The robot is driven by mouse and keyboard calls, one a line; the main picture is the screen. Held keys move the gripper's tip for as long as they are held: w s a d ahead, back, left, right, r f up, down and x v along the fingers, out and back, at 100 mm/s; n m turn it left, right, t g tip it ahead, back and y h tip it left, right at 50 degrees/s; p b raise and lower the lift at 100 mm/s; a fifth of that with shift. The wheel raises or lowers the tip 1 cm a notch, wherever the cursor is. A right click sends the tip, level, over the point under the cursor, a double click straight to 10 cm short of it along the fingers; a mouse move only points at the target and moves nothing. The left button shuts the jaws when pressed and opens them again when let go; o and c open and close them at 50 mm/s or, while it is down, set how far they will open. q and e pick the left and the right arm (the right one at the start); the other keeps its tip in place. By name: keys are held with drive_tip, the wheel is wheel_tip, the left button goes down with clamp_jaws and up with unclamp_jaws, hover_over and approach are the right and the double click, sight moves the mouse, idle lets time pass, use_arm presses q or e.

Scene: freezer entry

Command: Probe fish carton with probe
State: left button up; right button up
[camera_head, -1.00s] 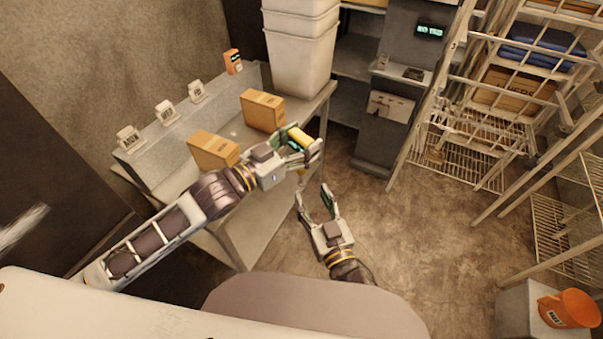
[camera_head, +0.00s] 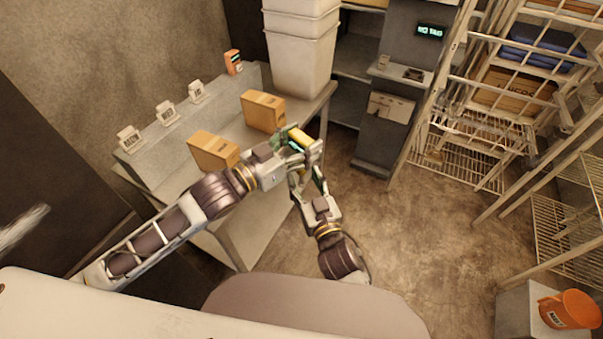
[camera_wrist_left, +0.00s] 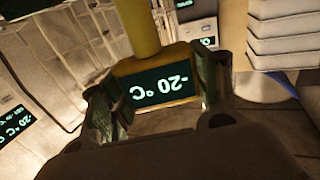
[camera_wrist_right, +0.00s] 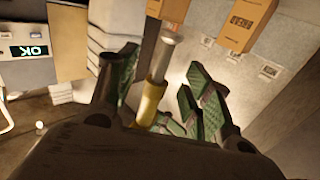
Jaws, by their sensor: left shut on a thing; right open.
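The probe (camera_head: 301,138) is yellow with a dark display, held by my left gripper (camera_head: 293,146) above the counter's right edge. In the left wrist view its display (camera_wrist_left: 160,88) reads -20 °C between the fingers. My right gripper (camera_head: 307,180) is open just below. In the right wrist view the probe's yellow shaft and metal tip (camera_wrist_right: 160,60) lie between its open fingers; contact is unclear. Two brown cartons stand on the counter, a nearer one (camera_head: 213,150) and a farther one (camera_head: 263,110). I cannot tell which is the fish carton.
The steel counter (camera_head: 240,225) has several small label cards along its back ledge and an orange box (camera_head: 233,62). White stacked bins (camera_head: 300,60) stand at its far end. A grey column with a lit screen (camera_head: 430,31) and wire racks (camera_head: 470,150) stand right. The floor between is clear.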

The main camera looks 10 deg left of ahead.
drive_tip(key=shift+x, duration=1.3)
clamp_jaws()
use_arm(q)
drive_tip(key=o, duration=1.5)
drive_tip(key=shift+r, duration=0.15)
drive_tip(key=shift+r, duration=4.85)
drive_tip(key=shift+w, duration=0.1)
